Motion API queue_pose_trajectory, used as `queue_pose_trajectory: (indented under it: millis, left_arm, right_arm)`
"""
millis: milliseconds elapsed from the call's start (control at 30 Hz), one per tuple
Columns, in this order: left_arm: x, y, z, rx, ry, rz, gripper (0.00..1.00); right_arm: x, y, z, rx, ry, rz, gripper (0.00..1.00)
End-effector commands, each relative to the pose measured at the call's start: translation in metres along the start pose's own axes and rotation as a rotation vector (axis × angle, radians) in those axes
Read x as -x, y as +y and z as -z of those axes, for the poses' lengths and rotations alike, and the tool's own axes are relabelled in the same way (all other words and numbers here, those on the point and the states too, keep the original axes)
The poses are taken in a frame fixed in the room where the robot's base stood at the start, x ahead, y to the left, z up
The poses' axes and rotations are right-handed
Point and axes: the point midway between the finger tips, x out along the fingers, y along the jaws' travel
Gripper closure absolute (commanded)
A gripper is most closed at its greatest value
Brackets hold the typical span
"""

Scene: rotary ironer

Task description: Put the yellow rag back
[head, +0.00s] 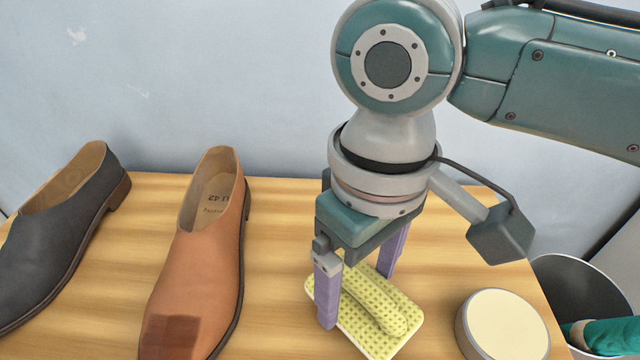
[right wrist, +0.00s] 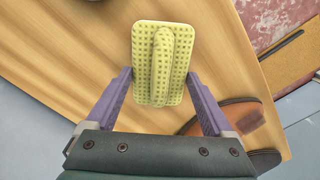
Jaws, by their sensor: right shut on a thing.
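The yellow rag (head: 352,318) is a dotted rectangular pad with a raised ridge along its middle. It is at the front of the wooden table in the head view. My right gripper (head: 360,290) reaches down from above, with its purple fingers at opposite sides of the rag, shut on it. In the right wrist view the rag (right wrist: 145,60) sits between the fingertips, its ridge running lengthwise away from the gripper (right wrist: 160,75). I cannot tell whether the rag touches the table. My left gripper is not in view.
On the wooden table (head: 270,225), a brown shoe (head: 200,270) and a dark grey shoe (head: 60,230) stand left of the rag. A round cream-topped tin (head: 505,325) stands right of it. A grey bin (head: 580,280) with a teal thing inside is beyond the right edge.

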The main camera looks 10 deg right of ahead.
Motion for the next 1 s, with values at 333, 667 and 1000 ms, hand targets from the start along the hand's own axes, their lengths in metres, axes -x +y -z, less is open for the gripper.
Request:
queue_pose_trajectory:
  millis: [333,667,1000]
  left_arm:
    - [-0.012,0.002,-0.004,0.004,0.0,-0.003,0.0]
    - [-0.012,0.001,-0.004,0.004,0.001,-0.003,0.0]
    - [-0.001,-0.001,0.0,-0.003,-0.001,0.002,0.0]
  right_arm:
    - [-0.019,0.0,0.0,0.001,0.0,0.0,0.58]
    - [-0.022,0.001,0.0,0.001,0.0,0.0,0.0]
    - [-0.003,0.0,0.001,0.0,0.002,0.001,0.0]
